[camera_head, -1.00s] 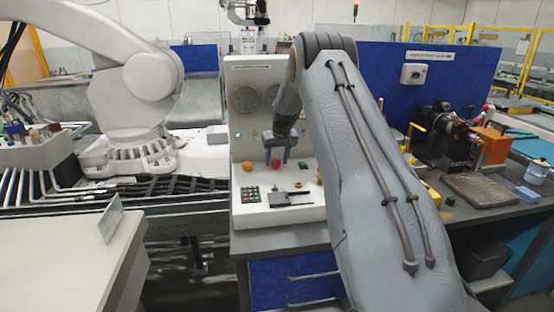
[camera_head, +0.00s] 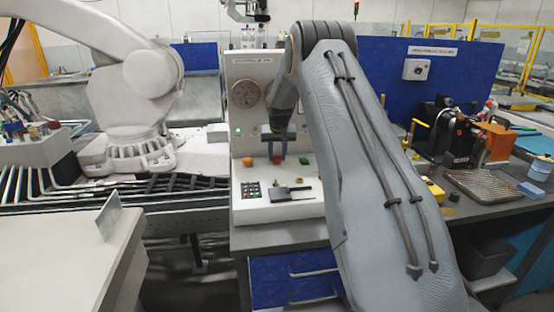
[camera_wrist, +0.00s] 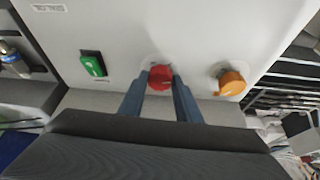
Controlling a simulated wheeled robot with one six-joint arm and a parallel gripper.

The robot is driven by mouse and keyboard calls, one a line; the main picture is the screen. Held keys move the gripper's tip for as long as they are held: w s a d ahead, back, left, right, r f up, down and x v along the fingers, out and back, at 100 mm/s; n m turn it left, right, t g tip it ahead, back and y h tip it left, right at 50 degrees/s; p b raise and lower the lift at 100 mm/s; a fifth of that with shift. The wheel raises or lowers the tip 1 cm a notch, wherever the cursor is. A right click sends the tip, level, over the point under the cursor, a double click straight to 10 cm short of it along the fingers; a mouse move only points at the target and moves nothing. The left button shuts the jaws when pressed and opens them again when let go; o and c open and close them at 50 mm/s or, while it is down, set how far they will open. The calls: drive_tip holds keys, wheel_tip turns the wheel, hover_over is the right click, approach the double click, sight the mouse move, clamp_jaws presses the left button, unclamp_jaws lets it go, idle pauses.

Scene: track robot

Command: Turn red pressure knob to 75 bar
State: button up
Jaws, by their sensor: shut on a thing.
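The red knob (camera_wrist: 160,77) sits on the white panel, and in the head view the red knob (camera_head: 277,160) shows low on the panel's front. My gripper (camera_wrist: 160,85) has its two blue-grey fingers on either side of the red knob, shut on it. In the head view my gripper (camera_head: 277,156) reaches down in front of the panel to the knob. A gauge dial (camera_head: 245,93) is on the panel's upper left; its reading is too small to tell. A second gauge is hidden behind my arm. The knob's scale cannot be read.
An orange knob (camera_wrist: 229,82) and a green switch (camera_wrist: 93,64) flank the red knob closely in the wrist view. A keypad (camera_head: 251,190) and a dark flat part (camera_head: 290,194) are on the panel's lower ledge. A white robot arm (camera_head: 135,85) stands at the left.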

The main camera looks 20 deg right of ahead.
drive_tip(key=m+b, duration=0.1)
drive_tip(key=b, duration=0.1)
drive_tip(key=m+h+b, duration=0.1)
drive_tip(key=m+b, duration=0.1)
drive_tip(key=shift+w+a+f+g, duration=0.1)
drive_tip(key=shift+w+a+g, duration=0.05)
drive_tip(key=shift+g, duration=0.25)
drive_tip(key=shift+m+b, duration=0.6)
drive_tip(key=shift+m, duration=0.1)
drive_tip(key=shift+h, duration=0.3)
drive_tip(key=o, duration=1.1)
drive_tip(key=shift+c, duration=0.2)
drive_tip(key=b+v, duration=0.2)
drive_tip(key=v, duration=0.6)
